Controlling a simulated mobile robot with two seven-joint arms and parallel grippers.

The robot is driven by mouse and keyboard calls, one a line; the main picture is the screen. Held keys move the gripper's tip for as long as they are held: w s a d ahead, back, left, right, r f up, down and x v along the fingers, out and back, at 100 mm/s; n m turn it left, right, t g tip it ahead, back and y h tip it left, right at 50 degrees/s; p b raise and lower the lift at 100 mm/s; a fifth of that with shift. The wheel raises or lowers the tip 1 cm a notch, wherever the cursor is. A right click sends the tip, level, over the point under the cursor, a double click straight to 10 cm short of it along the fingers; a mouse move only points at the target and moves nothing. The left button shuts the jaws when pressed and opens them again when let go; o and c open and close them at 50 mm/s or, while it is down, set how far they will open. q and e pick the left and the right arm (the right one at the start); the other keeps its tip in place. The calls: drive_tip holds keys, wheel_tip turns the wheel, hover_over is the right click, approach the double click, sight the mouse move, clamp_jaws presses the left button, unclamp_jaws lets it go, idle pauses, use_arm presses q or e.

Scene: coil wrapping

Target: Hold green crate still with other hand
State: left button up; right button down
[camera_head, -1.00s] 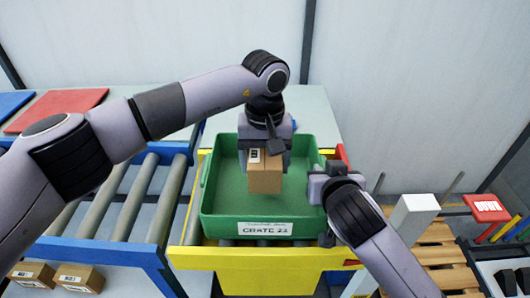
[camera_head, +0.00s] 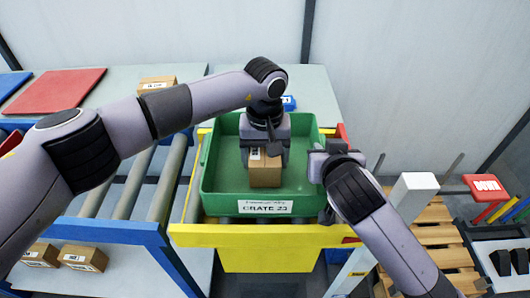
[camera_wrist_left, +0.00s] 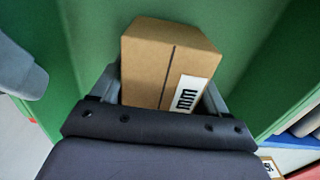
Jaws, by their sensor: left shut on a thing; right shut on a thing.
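The green crate (camera_head: 226,205) with a white label on its front sits on the yellow-fronted stand. My left gripper (camera_head: 265,150) is shut on a cardboard box (camera_head: 263,172) and holds it within the crate's opening, near the front wall. The left wrist view shows the box (camera_wrist_left: 160,65) between the fingers with green crate surfaces around it. Whether the box touches the crate floor is unclear. My right gripper (camera_head: 320,165) is shut on the crate's right rim; its fingertips are partly hidden by its wrist.
A roller conveyor (camera_head: 128,190) with a blue frame runs left of the crate. Two boxes (camera_head: 85,258) lie lower left, and another box (camera_head: 157,84) lies behind on the table. A red mat (camera_head: 55,90) is at the back left. A white post (camera_head: 412,192) and wooden pallet (camera_head: 430,240) stand right.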

use_arm(q)
drive_tip(key=o, duration=1.6)
wheel_tip(320, 180, up, 12)
drive_tip(key=shift+r, duration=0.1)
